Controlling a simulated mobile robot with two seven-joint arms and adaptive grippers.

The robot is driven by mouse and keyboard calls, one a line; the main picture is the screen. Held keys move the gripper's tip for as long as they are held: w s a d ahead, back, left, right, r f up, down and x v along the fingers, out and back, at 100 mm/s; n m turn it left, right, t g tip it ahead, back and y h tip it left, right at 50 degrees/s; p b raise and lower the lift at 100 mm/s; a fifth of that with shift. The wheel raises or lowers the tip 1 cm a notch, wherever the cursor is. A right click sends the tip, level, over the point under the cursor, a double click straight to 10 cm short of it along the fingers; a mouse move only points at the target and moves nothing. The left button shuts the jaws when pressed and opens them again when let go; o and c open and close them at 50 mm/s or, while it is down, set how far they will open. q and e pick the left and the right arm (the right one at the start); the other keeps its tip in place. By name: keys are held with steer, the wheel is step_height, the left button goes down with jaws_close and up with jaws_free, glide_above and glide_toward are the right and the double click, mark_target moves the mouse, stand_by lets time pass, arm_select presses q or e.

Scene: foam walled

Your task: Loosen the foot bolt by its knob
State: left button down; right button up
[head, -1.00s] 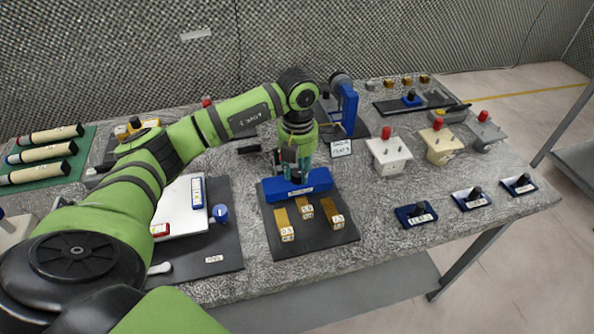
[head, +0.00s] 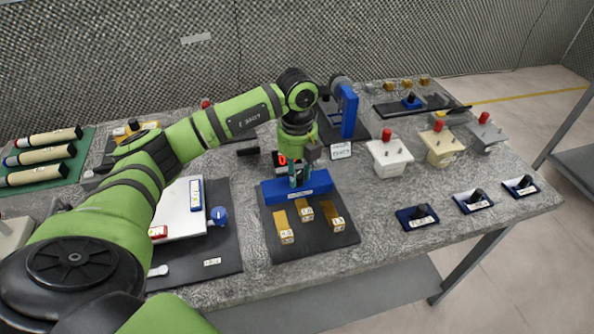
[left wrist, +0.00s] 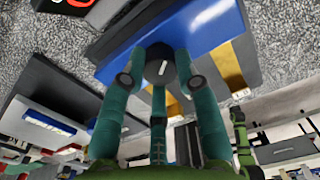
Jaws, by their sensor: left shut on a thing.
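My left gripper (head: 298,177) reaches down from above at the blue block (head: 288,194) on the black plate. In the left wrist view, its teal fingers (left wrist: 160,68) are shut around a dark round knob (left wrist: 160,65) with a white line on its face. The knob stands at the blue block (left wrist: 215,22). In the head view the gripper hides the knob. The bolt's shaft is hidden. My right gripper is not in view.
Several brass blocks (head: 305,211) stand on the black plate in front of the blue block. A red-lit display (head: 281,159) is just behind the gripper. A white plate (head: 178,222) and a blue knob (head: 218,216) lie to the left. White and cream boxes stand right.

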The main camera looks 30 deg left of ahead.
arm_select(q)
steer(key=n, duration=0.3)
steer(key=shift+w+a+r+n, duration=0.1)
steer(key=shift+r+n, duration=0.05)
steer(key=shift+n, duration=2.15)
steer(key=shift+a+p, duration=0.1)
steer(key=shift+p, duration=0.2)
steer(key=c, duration=0.9)
jaws_free()
